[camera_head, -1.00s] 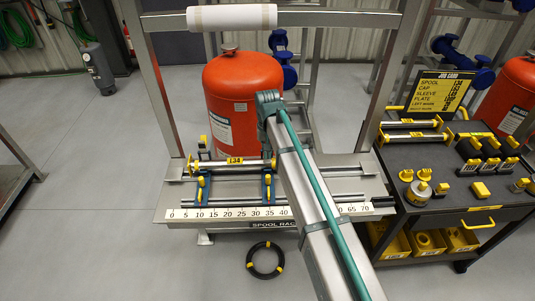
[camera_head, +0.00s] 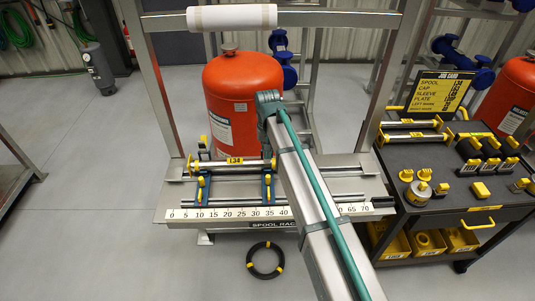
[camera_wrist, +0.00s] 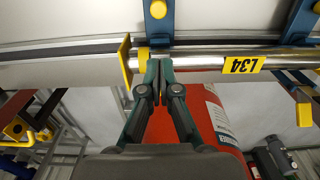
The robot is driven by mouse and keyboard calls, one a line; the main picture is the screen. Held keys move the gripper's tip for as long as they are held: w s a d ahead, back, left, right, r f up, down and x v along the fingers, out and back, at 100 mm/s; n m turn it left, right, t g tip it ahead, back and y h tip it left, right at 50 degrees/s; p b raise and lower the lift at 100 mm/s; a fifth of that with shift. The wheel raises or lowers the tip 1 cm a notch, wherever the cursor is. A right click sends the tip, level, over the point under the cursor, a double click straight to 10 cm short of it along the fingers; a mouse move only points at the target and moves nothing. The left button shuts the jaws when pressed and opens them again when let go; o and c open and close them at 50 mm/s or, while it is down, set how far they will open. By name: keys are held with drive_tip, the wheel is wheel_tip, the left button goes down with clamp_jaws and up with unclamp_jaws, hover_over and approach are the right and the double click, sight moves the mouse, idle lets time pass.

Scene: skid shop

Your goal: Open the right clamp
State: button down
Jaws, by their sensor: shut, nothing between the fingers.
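The spool (camera_head: 218,165), a silver bar with yellow ends and a yellow L34 label, lies across the two blue clamps on the rack. The right clamp (camera_head: 267,187) is blue with a yellow lever; my arm partly covers it. The left clamp (camera_head: 201,187) is alike. In the wrist view, which looks turned around, the right clamp (camera_wrist: 158,25) is at top middle and the other clamp (camera_wrist: 299,22) at the right. My gripper (camera_wrist: 158,66) is shut and empty, its fingertips at the spool's bar beside the right clamp; contact is unclear.
A ruler strip (camera_head: 230,213) runs along the rack's front. An orange tank (camera_head: 238,95) stands behind the rack. A dark cart (camera_head: 430,222) with parts stands at the right. A black ring (camera_head: 265,260) lies on the floor in front.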

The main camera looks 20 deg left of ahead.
drive_tip(key=shift+w, duration=0.15)
drive_tip(key=shift+w+a, duration=0.25)
drive_tip(key=shift+w, duration=0.4)
drive_tip(key=shift+w+a, duration=0.25)
drive_tip(key=shift+w, duration=0.35)
